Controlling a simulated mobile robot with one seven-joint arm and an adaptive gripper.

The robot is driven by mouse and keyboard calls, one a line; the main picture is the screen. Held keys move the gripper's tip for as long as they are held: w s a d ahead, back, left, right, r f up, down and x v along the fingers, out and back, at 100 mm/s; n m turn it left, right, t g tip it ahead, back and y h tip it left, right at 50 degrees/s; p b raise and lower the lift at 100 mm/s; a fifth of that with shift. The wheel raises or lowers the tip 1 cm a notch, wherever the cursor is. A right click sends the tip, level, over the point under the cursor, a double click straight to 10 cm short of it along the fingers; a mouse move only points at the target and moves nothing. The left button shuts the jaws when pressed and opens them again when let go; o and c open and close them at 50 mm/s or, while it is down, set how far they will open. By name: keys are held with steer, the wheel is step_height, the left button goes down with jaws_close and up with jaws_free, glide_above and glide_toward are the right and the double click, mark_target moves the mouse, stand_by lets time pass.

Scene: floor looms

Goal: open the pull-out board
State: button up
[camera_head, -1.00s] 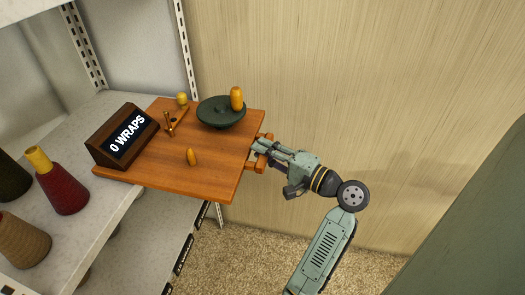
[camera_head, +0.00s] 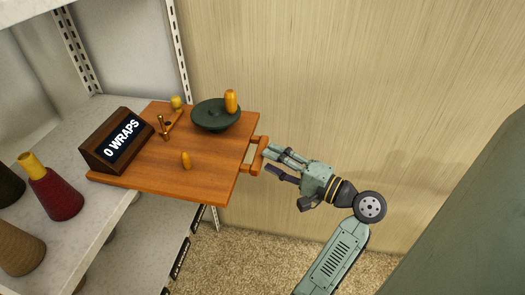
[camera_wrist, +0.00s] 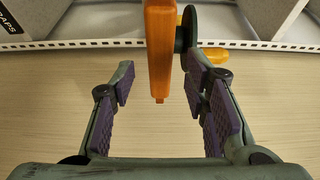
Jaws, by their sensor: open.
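The pull-out board (camera_head: 205,172) is a flat orange-brown wooden board that juts out from the shelf. Its wooden handle (camera_head: 256,155) sticks out from its right edge. My gripper (camera_head: 272,164) is open just to the right of the handle. In the wrist view, the handle and board edge (camera_wrist: 160,50) show as an upright orange bar. The bar stands ahead, between the open purple-padded fingers of my gripper (camera_wrist: 162,100), and neither finger touches it.
Yarn cones (camera_head: 56,190) stand on the shelf at left. A wall (camera_head: 350,80) rises behind.

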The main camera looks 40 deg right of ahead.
steer(key=v, duration=0.7)
steer(key=shift+s, duration=0.2)
steer(key=shift+d, duration=0.1)
